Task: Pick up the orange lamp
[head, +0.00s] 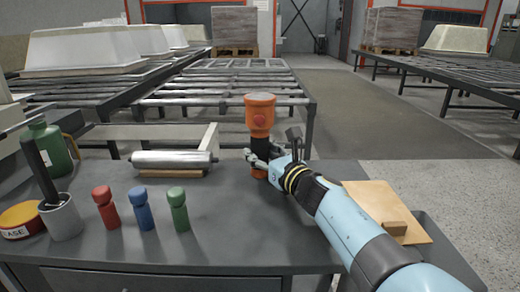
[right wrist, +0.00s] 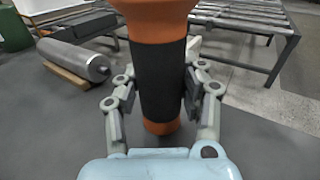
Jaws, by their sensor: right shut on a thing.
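The orange lamp (head: 260,117) has a wide orange head, a black grip and an orange foot. It is upright at the back right of the grey table. My right gripper (head: 262,160) is shut around its black middle. In the right wrist view the lamp's black grip (right wrist: 158,85) stands between the two fingers of the right gripper (right wrist: 158,95). The lamp's foot is low, at or just above the table top; I cannot tell whether it touches. My left gripper is not in view.
A metal roller (head: 172,159) lies left of the lamp. Red (head: 105,207), blue (head: 140,208) and green (head: 178,208) pegs stand nearer the front. A grey cup (head: 62,218), a green jug (head: 52,146) and a round tin (head: 20,218) are at left. A clipboard (head: 375,205) lies at right.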

